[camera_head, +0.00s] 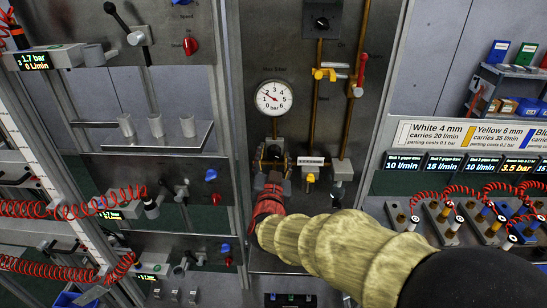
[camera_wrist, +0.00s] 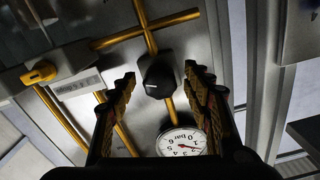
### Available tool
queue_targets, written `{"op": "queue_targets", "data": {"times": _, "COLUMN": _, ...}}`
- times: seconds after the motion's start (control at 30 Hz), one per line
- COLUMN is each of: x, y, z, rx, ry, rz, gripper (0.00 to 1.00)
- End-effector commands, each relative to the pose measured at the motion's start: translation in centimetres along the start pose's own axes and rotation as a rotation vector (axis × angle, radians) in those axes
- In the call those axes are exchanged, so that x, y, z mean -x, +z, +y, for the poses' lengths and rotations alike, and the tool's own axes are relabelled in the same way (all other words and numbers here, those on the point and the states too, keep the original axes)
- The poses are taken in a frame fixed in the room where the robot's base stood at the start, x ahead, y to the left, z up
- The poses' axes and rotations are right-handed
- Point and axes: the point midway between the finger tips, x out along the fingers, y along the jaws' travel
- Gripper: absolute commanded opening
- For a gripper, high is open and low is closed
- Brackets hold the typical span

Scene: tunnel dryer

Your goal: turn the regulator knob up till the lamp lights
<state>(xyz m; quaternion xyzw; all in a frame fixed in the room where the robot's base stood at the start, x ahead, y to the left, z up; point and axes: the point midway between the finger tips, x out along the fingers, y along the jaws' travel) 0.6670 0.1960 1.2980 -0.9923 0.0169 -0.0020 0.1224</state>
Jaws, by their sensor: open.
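The regulator knob (camera_wrist: 157,78) is black with a white pointer mark, on a brass pipe in the wrist view. My gripper (camera_wrist: 160,92) is open, one finger on each side of the knob with visible gaps. I cannot tell how deep the knob lies between the fingertips. In the head view my gripper (camera_head: 272,161) is below the round gauge (camera_head: 273,98) and hides most of the knob. The gauge needle points to the upper left, near 2 bar. It appears upside down in the wrist view (camera_wrist: 182,143). I cannot make out a lit lamp.
A yellow-handled valve (camera_head: 311,179) and a white label (camera_head: 311,161) are close to the right of my gripper. Another yellow valve (camera_head: 325,74) and a red handle (camera_head: 361,69) sit higher on brass pipes. A shelf with metal cups (camera_head: 156,136) stands out at left.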

Motion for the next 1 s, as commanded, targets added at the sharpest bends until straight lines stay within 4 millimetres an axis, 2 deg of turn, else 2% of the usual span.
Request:
{"op": "queue_targets", "data": {"times": 0.17, "x": 0.2, "y": 0.0, "z": 0.0, "rx": 0.000, "ry": 0.000, "rz": 0.000, "gripper": 0.50}}
{"op": "queue_targets", "data": {"times": 0.27, "x": 0.9, "y": -0.1, "z": -0.1, "rx": -0.001, "ry": -0.002, "rz": 0.000, "gripper": 0.50}}
{"op": "queue_targets", "data": {"times": 0.37, "x": 2.4, "y": -0.1, "z": -0.1, "rx": -0.001, "ry": -0.003, "rz": 0.000, "gripper": 0.50}}
{"op": "queue_targets", "data": {"times": 0.7, "x": 9.2, "y": 0.0, "z": -0.1, "rx": -0.001, "ry": -0.004, "rz": 0.000, "gripper": 0.50}}
{"op": "queue_targets", "data": {"times": 0.83, "x": 10.9, "y": 0.1, "z": -0.1, "rx": 0.000, "ry": -0.003, "rz": -0.001, "gripper": 0.50}}
{"op": "queue_targets", "data": {"times": 1.0, "x": 11.9, "y": 0.0, "z": -0.1, "rx": 0.000, "ry": -0.001, "rz": 0.000, "gripper": 0.50}}
